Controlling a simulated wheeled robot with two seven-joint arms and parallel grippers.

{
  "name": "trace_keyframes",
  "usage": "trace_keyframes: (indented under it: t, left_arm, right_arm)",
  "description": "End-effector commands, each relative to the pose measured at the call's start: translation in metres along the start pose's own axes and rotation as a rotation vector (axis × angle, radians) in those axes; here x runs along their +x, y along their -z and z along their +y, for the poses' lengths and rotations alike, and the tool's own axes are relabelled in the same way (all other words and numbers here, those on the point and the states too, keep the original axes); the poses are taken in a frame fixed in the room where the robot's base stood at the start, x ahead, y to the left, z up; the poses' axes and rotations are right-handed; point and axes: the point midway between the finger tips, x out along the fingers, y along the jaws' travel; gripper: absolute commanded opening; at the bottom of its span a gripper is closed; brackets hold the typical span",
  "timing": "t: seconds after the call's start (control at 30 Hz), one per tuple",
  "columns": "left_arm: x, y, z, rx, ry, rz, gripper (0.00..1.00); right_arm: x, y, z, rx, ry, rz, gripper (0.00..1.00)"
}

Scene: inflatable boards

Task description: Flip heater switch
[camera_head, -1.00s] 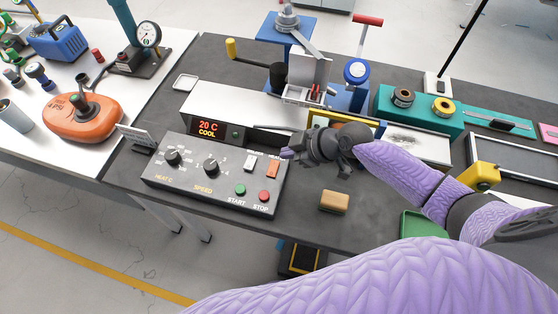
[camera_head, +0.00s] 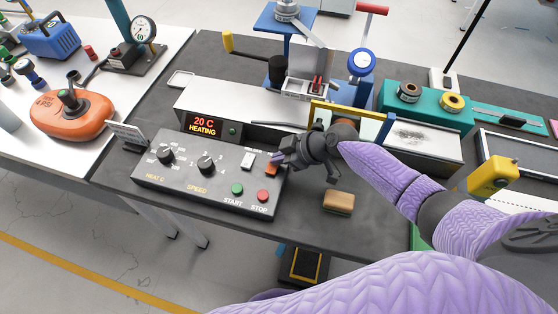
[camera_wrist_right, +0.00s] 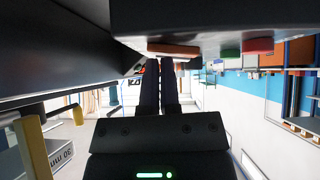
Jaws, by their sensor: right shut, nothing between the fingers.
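The grey control panel (camera_head: 215,190) lies on the dark bench. The orange rocker switch (camera_head: 271,170) is at its upper right, beside a white rocker switch (camera_head: 247,161). The display (camera_head: 202,126) reads "20 C HEATING". My right gripper (camera_head: 276,158) is shut and empty, its tips right at the orange switch and partly covering it; I cannot tell if they touch. In the right wrist view the closed fingers (camera_wrist_right: 162,75) point toward the orange switch (camera_wrist_right: 173,49) on the panel's face. My left gripper is not in view.
The panel also has two black knobs, a green START button (camera_head: 237,189) and a red STOP button (camera_head: 264,195). A tan block (camera_head: 338,202) lies right of the panel. A blue-based press with a yellow-tipped handle (camera_head: 228,42) stands behind. Bare bench lies around the block.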

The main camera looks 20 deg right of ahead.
Motion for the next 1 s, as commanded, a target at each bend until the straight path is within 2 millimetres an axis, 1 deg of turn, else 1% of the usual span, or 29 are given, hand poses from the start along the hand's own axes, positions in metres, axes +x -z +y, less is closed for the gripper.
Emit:
trace_keyframes:
  t: [0.03,0.27,0.6,0.87,0.93,1.0]
  left_arm:
    - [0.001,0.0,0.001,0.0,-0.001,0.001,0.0]
    - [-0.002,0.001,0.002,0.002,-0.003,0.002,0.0]
    - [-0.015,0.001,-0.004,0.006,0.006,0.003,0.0]
    - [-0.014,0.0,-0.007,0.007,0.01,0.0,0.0]
    - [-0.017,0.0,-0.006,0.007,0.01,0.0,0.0]
    - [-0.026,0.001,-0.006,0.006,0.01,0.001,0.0]
  right_arm:
    - [0.003,-0.004,-0.002,-0.003,0.001,-0.006,0.0]
    - [0.001,-0.004,-0.004,-0.003,0.002,-0.01,0.0]
    - [-0.001,-0.002,-0.021,-0.001,0.009,-0.014,0.0]
    - [0.0,-0.002,-0.02,-0.002,0.006,-0.012,0.0]
    - [-0.002,0.001,-0.021,-0.002,0.006,-0.011,0.0]
    - [-0.008,0.01,-0.021,-0.004,0.004,-0.01,0.0]
